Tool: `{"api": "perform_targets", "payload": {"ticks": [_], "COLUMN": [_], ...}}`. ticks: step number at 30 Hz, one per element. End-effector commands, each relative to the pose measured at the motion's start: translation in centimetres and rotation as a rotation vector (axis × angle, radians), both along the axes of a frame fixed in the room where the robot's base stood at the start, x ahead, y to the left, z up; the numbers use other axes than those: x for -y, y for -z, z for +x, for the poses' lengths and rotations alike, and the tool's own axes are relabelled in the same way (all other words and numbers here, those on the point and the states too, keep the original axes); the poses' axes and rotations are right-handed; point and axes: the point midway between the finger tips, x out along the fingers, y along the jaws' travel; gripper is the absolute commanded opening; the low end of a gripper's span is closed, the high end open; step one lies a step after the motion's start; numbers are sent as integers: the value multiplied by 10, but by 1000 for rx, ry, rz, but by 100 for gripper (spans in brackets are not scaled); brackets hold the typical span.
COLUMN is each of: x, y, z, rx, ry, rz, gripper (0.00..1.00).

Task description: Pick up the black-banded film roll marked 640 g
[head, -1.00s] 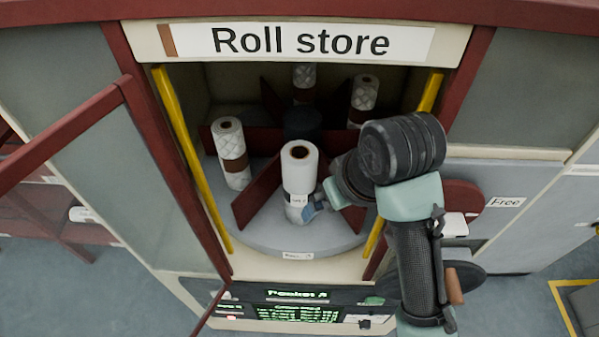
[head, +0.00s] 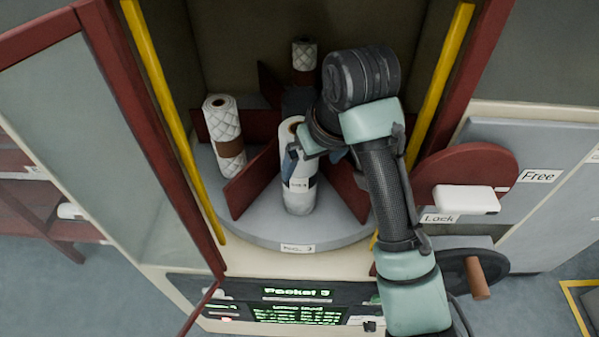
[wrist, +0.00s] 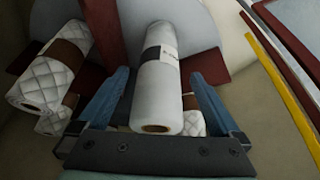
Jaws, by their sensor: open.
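A white film roll (head: 299,192) with a black band and a white label stands upright in the front pocket of the carousel in the head view. The label's print is too small to read. In the wrist view the same roll (wrist: 158,95) lies between the two blue fingers. My gripper (head: 315,158) is open, with its fingers on either side of the roll's upper part. I cannot tell whether either finger touches it. The roll's top is partly hidden by my wrist in the head view.
A quilted brown-banded roll (head: 226,139) stands in the pocket to the left, and another quilted roll (head: 305,60) stands behind. Dark red dividers (head: 251,181) flank the front pocket. Yellow strips (head: 440,85) edge the opening. An open glass door (head: 95,130) is at left.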

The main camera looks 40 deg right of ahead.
Motion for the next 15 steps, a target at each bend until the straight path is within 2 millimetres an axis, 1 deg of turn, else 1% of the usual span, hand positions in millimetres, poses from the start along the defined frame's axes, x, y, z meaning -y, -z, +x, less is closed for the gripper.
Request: {"api": "perform_targets", "payload": {"ticks": [5, 8, 13, 14, 15], "x": [1, 2, 7, 7, 8], "y": [-1, -1, -1, 2, 12], "z": [8, 18, 42, 44, 46], "rx": [-1, -1, -2, -3, -4], "ry": [-1, -1, -1, -1, 0], "rz": [0, -1, -2, -1, 1], "gripper": [100, 100, 100, 100, 100]}}
